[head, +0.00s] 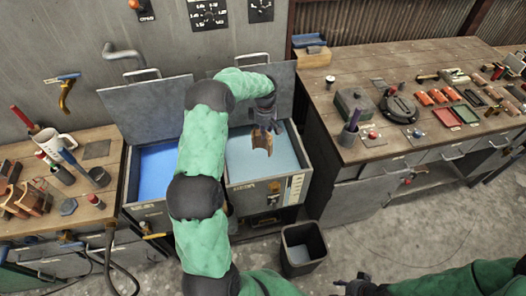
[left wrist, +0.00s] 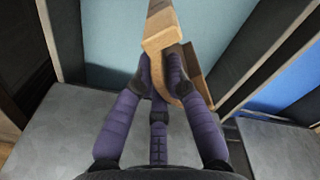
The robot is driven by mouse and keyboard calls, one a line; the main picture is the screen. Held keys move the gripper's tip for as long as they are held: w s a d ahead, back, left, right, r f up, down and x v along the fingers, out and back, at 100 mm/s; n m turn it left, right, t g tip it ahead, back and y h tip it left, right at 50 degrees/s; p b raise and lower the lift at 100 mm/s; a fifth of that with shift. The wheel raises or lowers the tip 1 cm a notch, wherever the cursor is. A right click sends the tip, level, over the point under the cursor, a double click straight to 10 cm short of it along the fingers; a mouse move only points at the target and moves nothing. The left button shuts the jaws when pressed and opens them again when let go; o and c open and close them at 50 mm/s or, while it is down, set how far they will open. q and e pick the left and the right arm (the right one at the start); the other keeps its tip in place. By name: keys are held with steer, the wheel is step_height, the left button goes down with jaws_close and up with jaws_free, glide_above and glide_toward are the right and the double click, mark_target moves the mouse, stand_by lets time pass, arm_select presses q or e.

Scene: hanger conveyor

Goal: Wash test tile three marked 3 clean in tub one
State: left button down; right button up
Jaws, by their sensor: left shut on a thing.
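My left gripper (head: 264,122) is shut on a tan wooden piece (head: 262,141) and holds it over the right tub (head: 238,184), which holds pale grey-blue liquid. In the left wrist view the fingers (left wrist: 162,82) close around this wooden piece (left wrist: 162,36), which has a straight bar and a curved part. The left tub (head: 128,196) holds bright blue liquid and is partly hidden by my left arm. I cannot read which tub is one. No tile marked 3 can be made out. My right gripper (head: 360,285) is low at the bottom edge, away from the tubs.
Both tub lids (head: 147,108) stand raised. A dark bin (head: 286,265) stands on the floor.

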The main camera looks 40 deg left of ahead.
arm_select(q)
steer(key=shift+r+p, duration=1.05)
steer(key=shift+r, duration=1.1)
arm_select(e)
step_height(320, 180, up, 2)
steer(key=shift+r, duration=0.15)
